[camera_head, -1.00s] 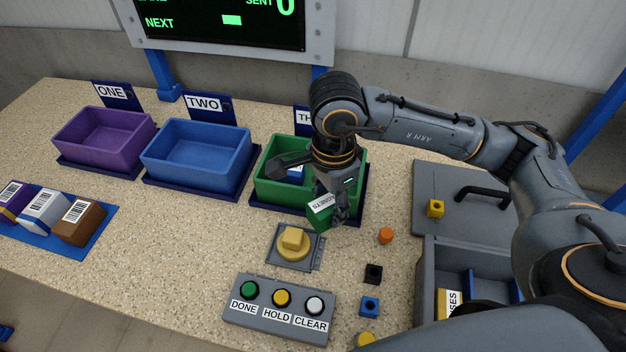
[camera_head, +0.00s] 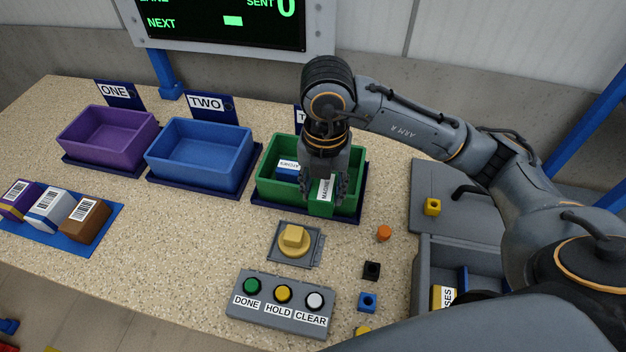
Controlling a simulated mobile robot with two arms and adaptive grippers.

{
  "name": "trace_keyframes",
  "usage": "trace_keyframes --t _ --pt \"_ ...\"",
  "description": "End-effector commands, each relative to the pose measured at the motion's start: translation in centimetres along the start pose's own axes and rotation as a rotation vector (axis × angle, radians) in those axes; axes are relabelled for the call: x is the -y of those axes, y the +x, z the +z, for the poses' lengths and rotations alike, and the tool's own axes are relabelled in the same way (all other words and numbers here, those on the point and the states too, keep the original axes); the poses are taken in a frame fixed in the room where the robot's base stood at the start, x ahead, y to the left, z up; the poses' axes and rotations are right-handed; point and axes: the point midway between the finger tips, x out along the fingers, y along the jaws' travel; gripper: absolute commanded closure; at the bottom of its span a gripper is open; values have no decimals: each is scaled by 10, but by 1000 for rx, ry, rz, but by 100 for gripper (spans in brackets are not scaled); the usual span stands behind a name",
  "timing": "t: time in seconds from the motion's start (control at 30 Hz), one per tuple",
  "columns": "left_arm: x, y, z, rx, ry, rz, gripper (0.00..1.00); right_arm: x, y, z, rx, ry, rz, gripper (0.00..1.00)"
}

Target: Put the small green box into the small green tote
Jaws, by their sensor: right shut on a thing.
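The small green box (camera_head: 322,204) has a white label with dark letters and is held upright between the fingers of my right gripper (camera_head: 322,192). The gripper points down over the front part of the green tote (camera_head: 267,197), right of its middle. The box overlaps the tote's front wall in the picture, and I cannot tell how far it is inside. The gripper hides part of the tote's inside and back wall. My left gripper is not in view.
A blue tote (camera_head: 200,178) and a purple tote (camera_head: 105,155) stand to the left. Small cubes and an open grey case (camera_head: 433,240) lie to the right.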

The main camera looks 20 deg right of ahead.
Motion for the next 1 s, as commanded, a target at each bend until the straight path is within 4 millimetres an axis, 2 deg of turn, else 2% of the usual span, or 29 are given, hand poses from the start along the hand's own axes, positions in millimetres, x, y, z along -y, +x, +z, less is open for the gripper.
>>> trace_keyframes --t 0.17,0.47,0.6,0.8,0.97,1.0 --pt "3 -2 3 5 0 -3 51 1 7 15 -4 57 -1 89" --pt "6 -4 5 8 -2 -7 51 5 39 87 -6 56 -1 89" --pt "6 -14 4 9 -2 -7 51 8 64 111 -7 52 -5 89" --pt "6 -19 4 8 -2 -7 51 8 88 132 -3 50 -1 89" --pt "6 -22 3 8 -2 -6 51 9 100 140 -3 49 -3 89" --pt "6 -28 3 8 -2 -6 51 9 104 139 -6 49 -3 89"
